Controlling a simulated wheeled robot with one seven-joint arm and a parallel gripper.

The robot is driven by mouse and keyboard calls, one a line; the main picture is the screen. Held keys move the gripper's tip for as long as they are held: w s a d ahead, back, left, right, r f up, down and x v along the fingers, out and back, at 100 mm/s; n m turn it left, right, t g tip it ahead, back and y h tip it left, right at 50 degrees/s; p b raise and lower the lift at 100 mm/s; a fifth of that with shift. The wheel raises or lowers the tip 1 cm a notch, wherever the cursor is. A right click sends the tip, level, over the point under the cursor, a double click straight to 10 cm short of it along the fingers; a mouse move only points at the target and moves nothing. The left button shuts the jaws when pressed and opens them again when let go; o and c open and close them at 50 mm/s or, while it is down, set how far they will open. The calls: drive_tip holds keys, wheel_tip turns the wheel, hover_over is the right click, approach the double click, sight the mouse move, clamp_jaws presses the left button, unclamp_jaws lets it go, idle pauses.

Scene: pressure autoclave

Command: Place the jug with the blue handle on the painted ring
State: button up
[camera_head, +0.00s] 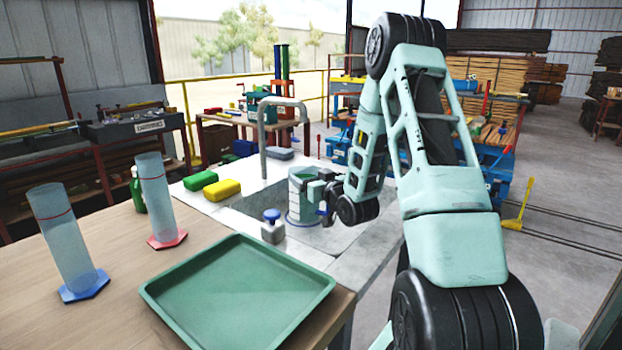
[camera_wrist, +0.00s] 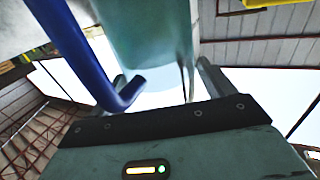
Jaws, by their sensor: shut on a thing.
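The clear jug (camera_head: 301,206) is upright at the sink in the head view, with my gripper (camera_head: 322,190) at its right side. In the wrist view the pale jug body (camera_wrist: 150,35) fills the top middle, and its blue handle (camera_wrist: 82,50) curves down on the left. My gripper (camera_wrist: 165,92) is shut on the jug. In the head view my gripper partly hides the handle side. I cannot tell whether the jug's base touches the surface under it.
A small bottle with a blue stopper (camera_head: 272,228) stands close to the jug's left. A tap (camera_head: 264,140) rises behind. Yellow (camera_head: 222,189) and green (camera_head: 200,180) blocks lie left. A green tray (camera_head: 236,292) and two tall cylinders (camera_head: 62,240) (camera_head: 157,195) occupy the wooden bench.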

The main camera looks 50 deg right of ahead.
drive_tip(key=shift+f, duration=0.1)
drive_tip(key=o, duration=1.2)
drive_tip(key=b+v, duration=0.1)
drive_tip(key=v, duration=0.6)
drive_tip(key=shift+s, duration=0.25)
drive_tip(key=shift+r, duration=0.3)
